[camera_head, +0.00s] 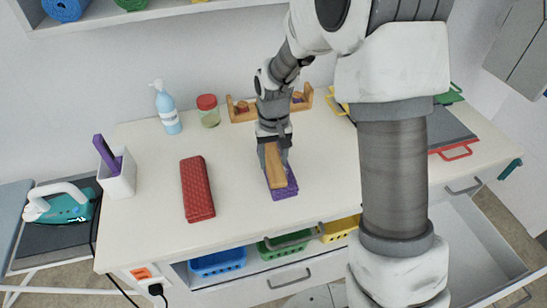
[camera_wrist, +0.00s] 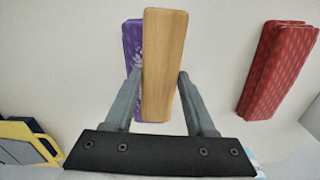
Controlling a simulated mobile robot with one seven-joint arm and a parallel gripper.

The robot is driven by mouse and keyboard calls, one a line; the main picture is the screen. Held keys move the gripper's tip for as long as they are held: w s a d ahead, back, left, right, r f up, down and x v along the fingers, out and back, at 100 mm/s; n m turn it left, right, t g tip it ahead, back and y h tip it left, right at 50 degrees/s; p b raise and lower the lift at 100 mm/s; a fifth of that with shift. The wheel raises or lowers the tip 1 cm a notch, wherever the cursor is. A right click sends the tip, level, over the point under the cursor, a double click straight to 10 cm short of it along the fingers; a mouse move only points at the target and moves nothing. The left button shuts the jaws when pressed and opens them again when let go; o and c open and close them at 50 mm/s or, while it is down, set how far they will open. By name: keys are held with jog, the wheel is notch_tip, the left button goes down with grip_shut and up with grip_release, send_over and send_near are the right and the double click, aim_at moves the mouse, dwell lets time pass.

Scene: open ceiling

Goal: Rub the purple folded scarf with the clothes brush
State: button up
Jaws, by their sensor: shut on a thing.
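The purple folded scarf (camera_head: 291,186) lies on the white table in front of my arm. In the wrist view the scarf (camera_wrist: 133,45) shows along the left side of the brush, with a pale pattern; the brush hides the rest. The clothes brush (camera_head: 273,165) has a plain wooden back and is over the scarf. It also shows in the wrist view (camera_wrist: 163,65). My gripper (camera_wrist: 158,85) is shut on the brush, one finger on each side. Whether the brush's underside touches the scarf is hidden.
A red folded scarf (camera_head: 197,188) lies to the left, with clear tabletop between. A white holder (camera_head: 118,176), a pump bottle (camera_head: 166,108) and a red-lidded jar (camera_head: 208,110) stand further left and back. A wooden rack (camera_head: 243,109) is behind my gripper. An open drawer (camera_head: 470,240) is at right.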

jog(key=shift+f+b, duration=0.55)
jog(key=shift+f, duration=0.25)
jog(key=shift+d, duration=0.1)
